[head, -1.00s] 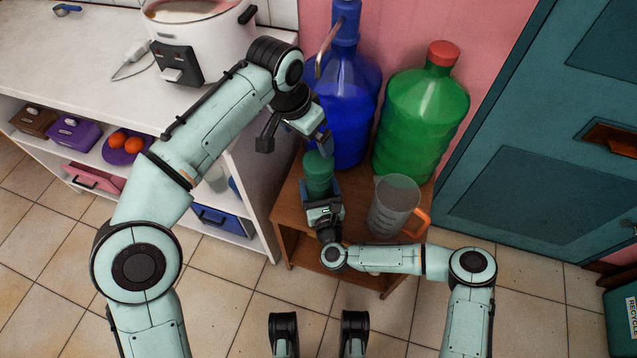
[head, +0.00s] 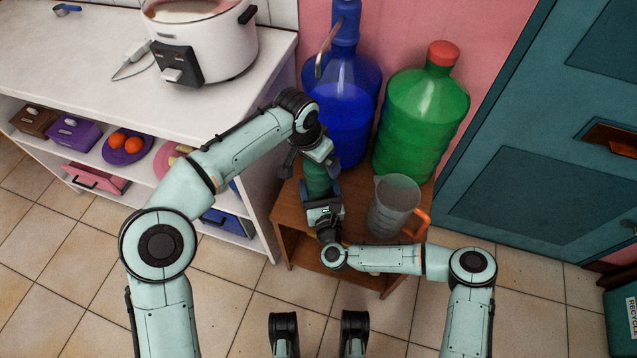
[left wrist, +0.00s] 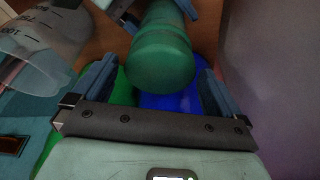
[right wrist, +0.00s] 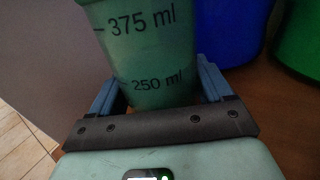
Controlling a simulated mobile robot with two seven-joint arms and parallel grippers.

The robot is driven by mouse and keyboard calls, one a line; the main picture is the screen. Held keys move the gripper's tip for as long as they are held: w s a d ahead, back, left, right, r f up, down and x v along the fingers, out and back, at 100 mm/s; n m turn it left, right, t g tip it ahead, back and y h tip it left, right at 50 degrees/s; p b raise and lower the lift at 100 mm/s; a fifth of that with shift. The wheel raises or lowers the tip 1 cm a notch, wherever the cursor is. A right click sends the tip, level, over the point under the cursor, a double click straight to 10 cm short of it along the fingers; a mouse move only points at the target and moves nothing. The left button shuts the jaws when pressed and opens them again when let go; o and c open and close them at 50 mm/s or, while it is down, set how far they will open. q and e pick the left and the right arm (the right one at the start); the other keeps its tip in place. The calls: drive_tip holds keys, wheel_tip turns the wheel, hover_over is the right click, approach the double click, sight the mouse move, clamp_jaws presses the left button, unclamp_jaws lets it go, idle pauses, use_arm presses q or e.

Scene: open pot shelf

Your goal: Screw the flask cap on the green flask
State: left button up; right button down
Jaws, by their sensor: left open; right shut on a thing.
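The green flask (head: 317,181) stands upright on a small wooden table. My right gripper (head: 322,197) is shut on the flask. The right wrist view shows its translucent body with printed volume marks (right wrist: 145,60) between the fingers. The left wrist view shows the green flask cap (left wrist: 160,66) at the flask's end; whether it is fully seated cannot be told. My left gripper (head: 311,164) is open over the flask top, and it also shows in the left wrist view (left wrist: 158,88), with one finger on each side of the cap and gaps visible. In the head view the left hand hides the cap.
A clear measuring jug (head: 394,208) with an orange handle stands right of the flask. A large blue bottle (head: 345,110) and a large green bottle (head: 420,125) stand behind. A white shelf unit (head: 262,170) borders the table at left.

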use_arm(q)
drive_tip(key=c, duration=1.1)
drive_tip(key=shift+o, duration=0.2)
drive_tip(key=shift+m, duration=1)
drive_tip(key=o, duration=1.1)
drive_tip(key=shift+c, duration=0.2)
drive_tip(key=v, duration=1.2)
drive_tip(key=shift+a, duration=0.2)
drive_tip(key=shift+w, duration=0.15)
